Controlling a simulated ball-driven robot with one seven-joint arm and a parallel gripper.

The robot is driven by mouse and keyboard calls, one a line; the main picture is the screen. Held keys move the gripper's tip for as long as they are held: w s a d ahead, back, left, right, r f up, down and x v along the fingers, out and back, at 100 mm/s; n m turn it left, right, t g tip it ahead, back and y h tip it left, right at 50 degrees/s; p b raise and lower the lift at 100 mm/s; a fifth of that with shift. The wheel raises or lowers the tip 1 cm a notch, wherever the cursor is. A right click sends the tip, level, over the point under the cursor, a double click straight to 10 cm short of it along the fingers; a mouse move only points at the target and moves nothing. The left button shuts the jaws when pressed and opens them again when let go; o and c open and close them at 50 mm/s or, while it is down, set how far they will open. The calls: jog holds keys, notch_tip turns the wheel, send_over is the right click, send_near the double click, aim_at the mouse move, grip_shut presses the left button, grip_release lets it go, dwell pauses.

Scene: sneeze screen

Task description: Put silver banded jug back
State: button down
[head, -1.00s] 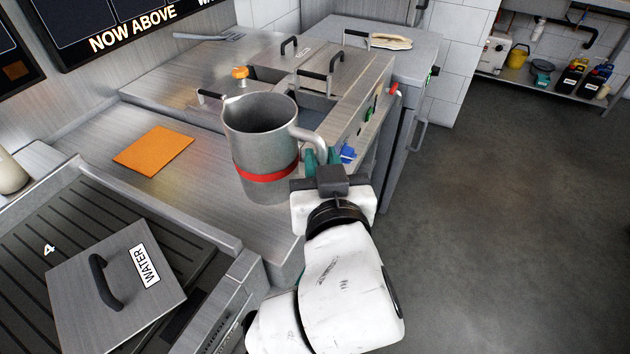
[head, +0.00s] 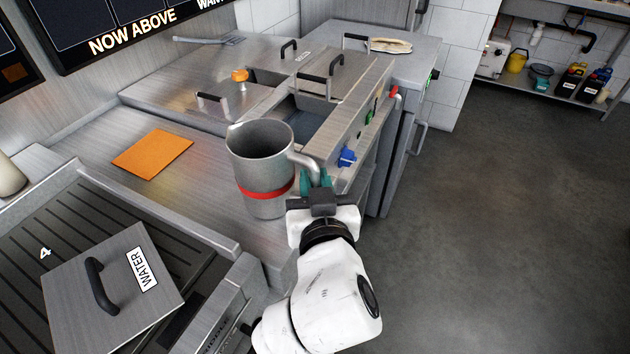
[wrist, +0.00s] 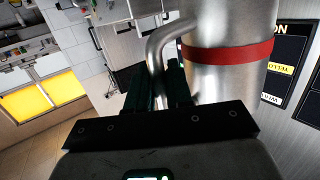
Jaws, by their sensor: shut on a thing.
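The silver jug (head: 262,158) with a red band stands out in the head view, upright, in front of the steel counter and fryer unit. My gripper (head: 317,180) is shut on the jug's handle at its right side. In the wrist view the jug (wrist: 232,85) fills the upper right, and the teal fingers of my gripper (wrist: 160,85) close around the lower part of the handle. The jug's base is over the counter's front part; I cannot tell whether it touches.
An orange mat (head: 153,154) lies on the bare steel counter (head: 205,165). A lid marked WATER (head: 125,285) sits on the ribbed tray at lower left. The fryer unit (head: 335,95) with lids, an orange knob and blue knob stands behind. Open floor (head: 500,220) lies right.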

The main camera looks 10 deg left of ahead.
jog(key=c, duration=1)
grip_release()
jog(key=shift+s+r, duration=0.1)
jog(key=shift+r, duration=0.05)
jog(key=v, duration=1.2)
jog(key=shift+b, duration=0.4)
